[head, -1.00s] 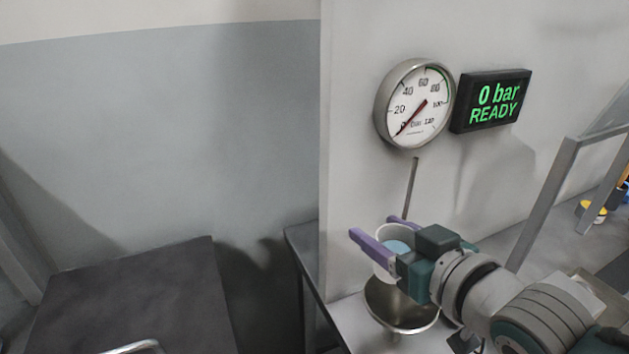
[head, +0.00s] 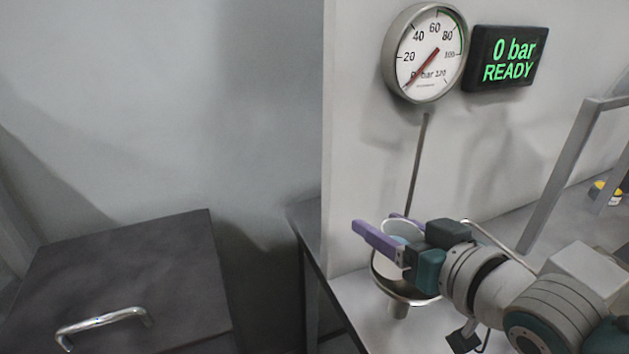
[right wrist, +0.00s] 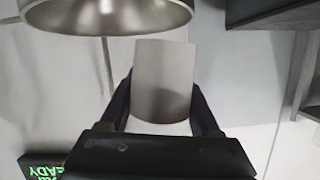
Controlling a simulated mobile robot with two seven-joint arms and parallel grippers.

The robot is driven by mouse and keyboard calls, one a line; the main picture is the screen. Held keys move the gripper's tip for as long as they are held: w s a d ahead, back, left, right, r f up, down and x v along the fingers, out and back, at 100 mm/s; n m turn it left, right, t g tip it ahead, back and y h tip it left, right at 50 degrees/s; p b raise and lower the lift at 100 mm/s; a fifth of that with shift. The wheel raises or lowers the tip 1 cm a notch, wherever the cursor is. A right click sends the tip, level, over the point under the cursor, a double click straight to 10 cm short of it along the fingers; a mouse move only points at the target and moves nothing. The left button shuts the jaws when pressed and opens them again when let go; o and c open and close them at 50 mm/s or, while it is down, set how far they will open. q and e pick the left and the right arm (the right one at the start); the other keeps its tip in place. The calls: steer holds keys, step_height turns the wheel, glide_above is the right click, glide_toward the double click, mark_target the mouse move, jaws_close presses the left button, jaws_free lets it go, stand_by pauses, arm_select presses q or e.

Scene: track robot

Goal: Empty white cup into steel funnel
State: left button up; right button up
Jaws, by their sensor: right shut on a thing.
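My right gripper (head: 377,223), with purple fingers, is shut on the white cup (head: 392,267) and holds it above the steel funnel (head: 412,297). Pale blue contents show inside the cup; its exact tilt is hard to tell. The funnel is partly hidden behind the cup and gripper, with its spout below. In the right wrist view the cup (right wrist: 165,75) sits between the two dark fingers, beside the funnel's metal bowl (right wrist: 115,14). My left gripper is not in view.
A round gauge (head: 427,55) and a display reading 0 bar READY (head: 505,60) are on the wall. A thin rod (head: 418,165) runs down behind the cup. A grey frame (head: 565,165) stands at right. A dark lid with a handle (head: 105,322) is at lower left.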

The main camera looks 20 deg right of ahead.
steer(key=m+y+b, duration=0.1)
steer(key=m+b, duration=0.1)
steer(key=m, duration=0.1)
steer(key=shift+f+y, duration=0.15)
steer(key=shift+y, duration=0.15)
steer(key=shift+m+y+b, duration=0.4)
steer(key=shift+m+b, duration=0.25)
steer(key=shift+m, duration=0.25)
steer(key=shift+r+m+t+y+b, duration=0.25)
steer(key=shift+m+t+y+b, duration=0.05)
steer(key=shift+m+b, duration=0.6)
steer(key=m+b, duration=0.2)
steer(key=m+y+b, duration=0.1)
steer(key=b, duration=0.1)
steer(key=shift+d+r+m+t, duration=0.25)
steer(key=shift+d+m+t, duration=0.05)
steer(key=shift+d+t, duration=0.1)
steer(key=shift+d+r+m+b, duration=0.15)
steer(key=shift+m+b, duration=0.55)
steer(key=shift+b, duration=0.15)
steer(key=shift+r+m+t+y+b, duration=0.15)
steer(key=shift+m+t+y+b, duration=0.15)
steer(key=shift+m+t+y, duration=0.1)
stand_by(0.6)
